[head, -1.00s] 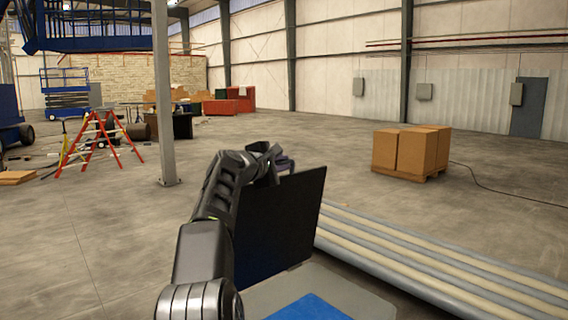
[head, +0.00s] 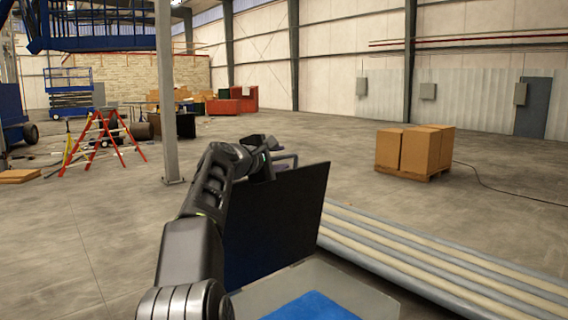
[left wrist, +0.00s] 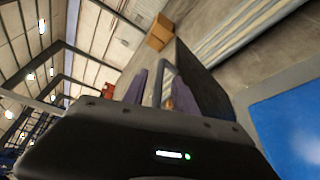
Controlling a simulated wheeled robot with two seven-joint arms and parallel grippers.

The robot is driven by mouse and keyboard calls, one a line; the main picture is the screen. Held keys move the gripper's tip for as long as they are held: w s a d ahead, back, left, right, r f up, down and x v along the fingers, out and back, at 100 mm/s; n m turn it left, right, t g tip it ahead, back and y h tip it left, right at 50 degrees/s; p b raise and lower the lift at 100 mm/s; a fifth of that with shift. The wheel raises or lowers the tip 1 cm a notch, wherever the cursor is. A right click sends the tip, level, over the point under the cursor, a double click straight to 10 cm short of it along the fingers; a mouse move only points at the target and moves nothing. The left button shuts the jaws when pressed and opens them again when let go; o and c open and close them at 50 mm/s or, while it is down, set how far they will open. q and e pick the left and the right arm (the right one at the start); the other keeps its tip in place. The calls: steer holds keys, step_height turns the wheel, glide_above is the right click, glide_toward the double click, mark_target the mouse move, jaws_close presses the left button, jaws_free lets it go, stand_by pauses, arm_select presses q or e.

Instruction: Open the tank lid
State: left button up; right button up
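The tank lid (head: 275,220) is a dark flat panel standing steeply raised at the far edge of the tank (head: 375,300), which has a grey rim and a blue inside (head: 312,307). In the left wrist view the lid (left wrist: 203,88) is seen edge-on, with the blue inside (left wrist: 295,118) to its right. A grey bar handle (left wrist: 177,74) stands out from the lid's back. My left gripper (left wrist: 150,68) is behind the lid, its two purple fingers apart, with the handle close beside the right finger. Nothing shows held between them. In the head view the lid partly hides the fingers. My right gripper is not seen.
Long grey and cream bars (head: 420,255) lie on the floor right of the tank. Cardboard boxes on a pallet (head: 414,150) stand farther back. A post (head: 165,100) and a red ladder (head: 105,140) are at left. Floor behind the lid is clear.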

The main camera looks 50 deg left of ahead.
arm_select(q)
steer(key=b+v, duration=0.1)
steer(key=v, duration=0.3)
steer(key=shift+s, duration=0.2)
stand_by(0.4)
